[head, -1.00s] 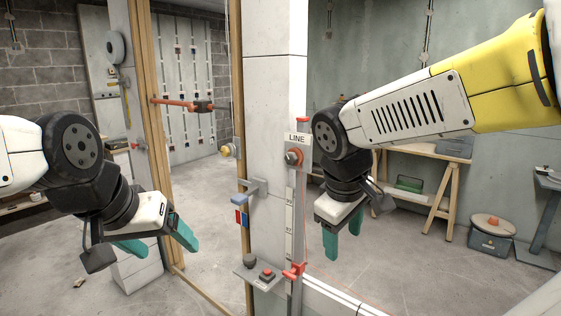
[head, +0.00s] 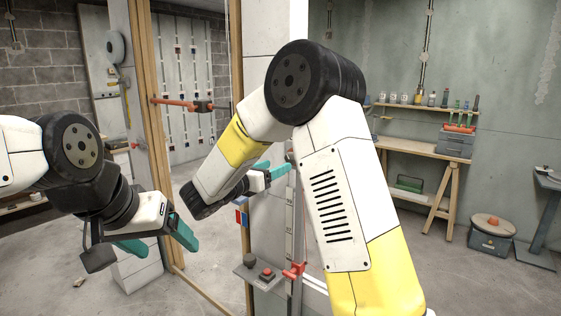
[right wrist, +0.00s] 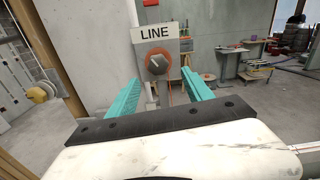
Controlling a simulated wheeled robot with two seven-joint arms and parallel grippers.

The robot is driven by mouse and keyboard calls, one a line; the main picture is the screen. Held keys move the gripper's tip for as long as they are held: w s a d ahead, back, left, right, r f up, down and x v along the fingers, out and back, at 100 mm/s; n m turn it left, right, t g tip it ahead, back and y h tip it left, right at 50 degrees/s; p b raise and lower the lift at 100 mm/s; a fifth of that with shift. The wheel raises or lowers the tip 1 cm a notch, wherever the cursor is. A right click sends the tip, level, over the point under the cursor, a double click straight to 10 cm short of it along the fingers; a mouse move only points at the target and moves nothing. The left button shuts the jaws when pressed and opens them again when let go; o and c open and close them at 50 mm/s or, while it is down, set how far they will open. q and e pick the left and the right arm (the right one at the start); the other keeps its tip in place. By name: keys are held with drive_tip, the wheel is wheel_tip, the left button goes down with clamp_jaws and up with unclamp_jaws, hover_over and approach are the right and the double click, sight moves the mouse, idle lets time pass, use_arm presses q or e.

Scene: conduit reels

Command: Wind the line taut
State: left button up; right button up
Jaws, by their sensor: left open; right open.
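In the right wrist view a round orange-rimmed knob with a grey centre (right wrist: 158,62) sits on a grey plate under the LINE sign (right wrist: 157,33). The arm hides both in the head view. My right gripper (head: 276,169) is open and faces the plate. In the right wrist view its teal fingers (right wrist: 160,86) spread to either side of the knob, which lies ahead of them; contact cannot be told. The upright post (head: 290,215) carries a red clamp-like part (head: 293,270) near its foot. My left gripper (head: 160,240) is open and empty at the left, away from the post.
A small shelf (head: 246,272) with a dark knob and a red button (head: 267,272) stands beside the post. An orange-handled bar (head: 180,103) sticks out from the wooden frame (head: 152,120).

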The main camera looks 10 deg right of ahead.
sight(289, 159)
drive_tip(key=x, duration=0.7)
drive_tip(key=shift+w+d, duration=0.1)
drive_tip(key=shift+w, duration=0.3)
clamp_jaws()
